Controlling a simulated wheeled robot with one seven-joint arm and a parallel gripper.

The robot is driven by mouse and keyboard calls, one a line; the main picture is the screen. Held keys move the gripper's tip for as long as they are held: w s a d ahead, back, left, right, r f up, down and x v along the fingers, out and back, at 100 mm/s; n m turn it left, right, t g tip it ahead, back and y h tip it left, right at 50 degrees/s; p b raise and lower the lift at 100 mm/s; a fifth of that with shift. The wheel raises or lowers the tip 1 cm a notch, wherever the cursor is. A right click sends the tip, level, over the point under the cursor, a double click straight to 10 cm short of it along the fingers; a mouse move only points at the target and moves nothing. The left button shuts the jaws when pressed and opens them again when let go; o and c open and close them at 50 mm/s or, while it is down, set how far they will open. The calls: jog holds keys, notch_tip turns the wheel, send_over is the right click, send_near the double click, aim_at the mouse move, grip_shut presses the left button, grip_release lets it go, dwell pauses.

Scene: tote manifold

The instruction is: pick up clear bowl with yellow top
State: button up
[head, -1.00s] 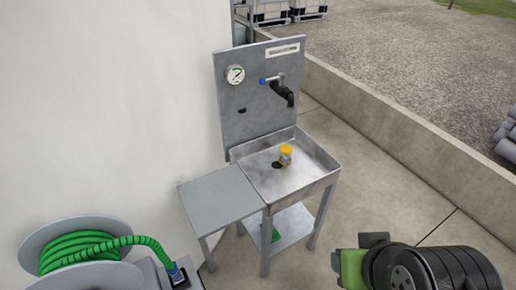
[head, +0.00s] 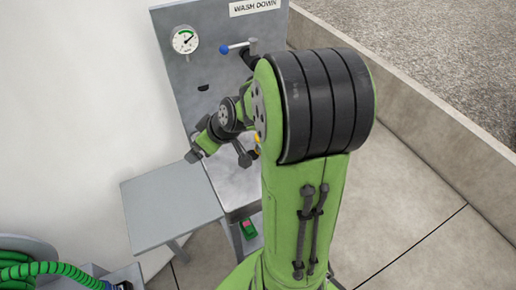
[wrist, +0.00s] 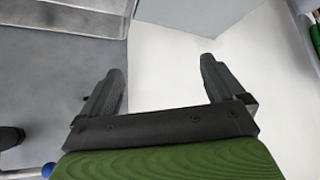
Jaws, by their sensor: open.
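The clear bowl with yellow top is nearly all hidden behind my arm in the head view. Only a small yellow patch of its top (head: 257,139) shows beside my arm, over the sink (head: 232,183). The bowl cannot be made out in the wrist view. My gripper (wrist: 162,66) is open, with nothing between its fingers in the wrist view. In the head view my wrist is above the left part of the sink, in front of the back panel. The exact gap to the bowl cannot be told.
The wash-down back panel (head: 178,78) carries a gauge (head: 185,40) and a blue-tipped tap handle (head: 235,46). A grey side table (head: 170,205) is left of the sink. A green hose reel (head: 35,268) stands front left. A low concrete wall (head: 430,125) runs along the right.

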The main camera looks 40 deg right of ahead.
jog(key=d+f+m+t+h+b, duration=0.3)
jog(key=d+f+b, duration=0.1)
jog(key=d+f, duration=0.75)
jog(key=d+f+m+t+h+b, duration=0.35)
jog(key=d+f, duration=0.55)
jog(key=d, duration=0.5)
jog(key=shift+y, duration=0.45)
jog(key=x, duration=0.6)
jog(key=shift+f, duration=0.15)
jog(key=c, duration=1.2)
